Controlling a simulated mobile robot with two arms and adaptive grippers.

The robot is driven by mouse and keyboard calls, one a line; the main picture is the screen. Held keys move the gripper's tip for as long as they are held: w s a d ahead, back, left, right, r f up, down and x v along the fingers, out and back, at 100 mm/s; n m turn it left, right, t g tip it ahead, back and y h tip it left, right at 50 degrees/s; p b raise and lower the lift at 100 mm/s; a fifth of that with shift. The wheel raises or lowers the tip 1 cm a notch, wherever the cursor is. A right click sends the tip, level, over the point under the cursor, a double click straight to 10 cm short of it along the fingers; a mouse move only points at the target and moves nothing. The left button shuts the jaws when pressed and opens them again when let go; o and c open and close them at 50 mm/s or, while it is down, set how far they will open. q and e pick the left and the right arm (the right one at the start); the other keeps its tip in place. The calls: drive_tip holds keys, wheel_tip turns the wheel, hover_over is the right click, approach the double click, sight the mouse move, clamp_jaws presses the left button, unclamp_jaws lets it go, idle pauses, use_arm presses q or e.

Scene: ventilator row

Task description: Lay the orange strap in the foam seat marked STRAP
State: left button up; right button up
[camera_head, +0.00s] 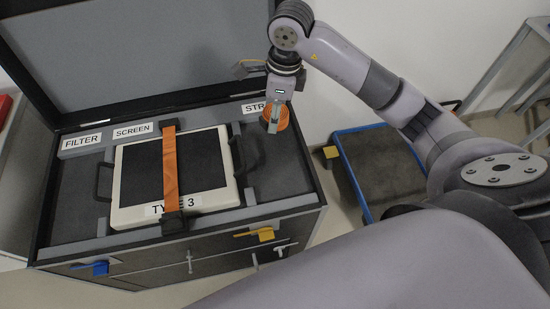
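My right gripper (274,119) hangs fingers-down over the right rear of the open case. It is shut on a coiled orange strap (283,119), with one pale finger across the coil's front; the other finger is hidden. The coil is beside the STRAP label (253,107), whose last letters are covered. I cannot tell whether the coil touches the foam (283,172) below. The strap seat itself is not clearly visible. Another orange strap (170,170) runs flat across a cream-framed screen marked TYPE 3 (127,183) in the case. My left gripper is not in view.
FILTER (82,141) and SCREEN (132,130) labels line the case's rear ledge. The grey lid (150,50) stands open behind. Dark handles flank the screen. A blue-framed cart (372,165) stands to the right. A drawer unit with coloured handles is under the case.

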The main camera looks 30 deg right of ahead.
drive_tip(key=m, duration=0.2)
drive_tip(key=w+d+r+m, duration=0.1)
drive_tip(key=m, duration=0.1)
drive_tip(key=shift+w+r, duration=0.1)
drive_tip(key=shift+w, duration=0.05)
drive_tip(key=shift+f, duration=0.3)
hover_over(274, 156)
drive_tip(key=f, duration=1.4)
drive_tip(key=shift+s+d+f, duration=0.15)
drive_tip(key=shift+s+f, duration=0.1)
wheel_tip(274, 156, down, 4)
drive_tip(key=shift+f, duration=0.25)
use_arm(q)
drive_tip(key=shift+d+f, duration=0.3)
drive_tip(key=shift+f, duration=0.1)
use_arm(e)
drive_tip(key=shift+f, duration=0.1)
use_arm(q)
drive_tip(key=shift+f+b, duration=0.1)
drive_tip(key=shift+b, duration=0.25)
use_arm(e)
drive_tip(key=shift+f, duration=0.15)
drive_tip(key=o, duration=1.1)
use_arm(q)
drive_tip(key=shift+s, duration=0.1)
use_arm(e)
drive_tip(key=shift+o, duration=0.4)
